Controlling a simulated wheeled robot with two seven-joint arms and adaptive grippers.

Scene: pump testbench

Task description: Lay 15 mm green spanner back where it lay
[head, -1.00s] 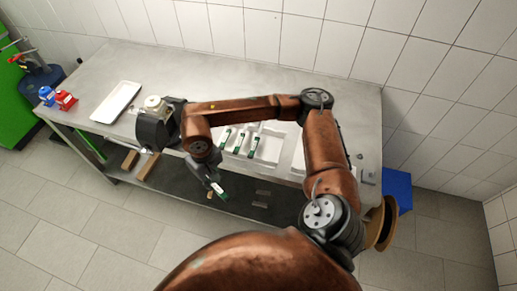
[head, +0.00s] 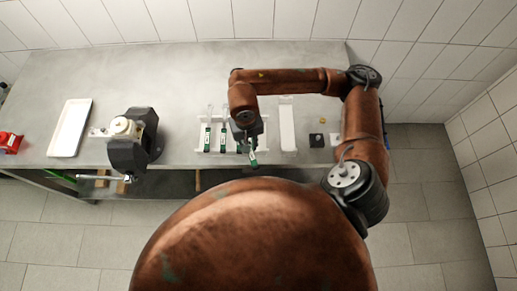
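My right gripper (head: 250,148) hangs at the front edge of the bench. It appears shut on a green spanner (head: 253,158), whose green part shows below the fingers; the size mark is too small to read. Behind and left of it, a white spanner tray (head: 200,118) lies on the bench. Other spanners with dark green handles (head: 207,139) (head: 222,139) lie upright in the picture in its slots. My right gripper and forearm hide part of the tray's right side. My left gripper is not in view.
A narrow white holder (head: 287,125) lies right of the gripper, with a small black block (head: 316,140) beyond it. A black pump motor (head: 128,155) stands to the left, then a white tray (head: 70,128) and a red object (head: 10,142). The back of the bench (head: 190,65) is clear.

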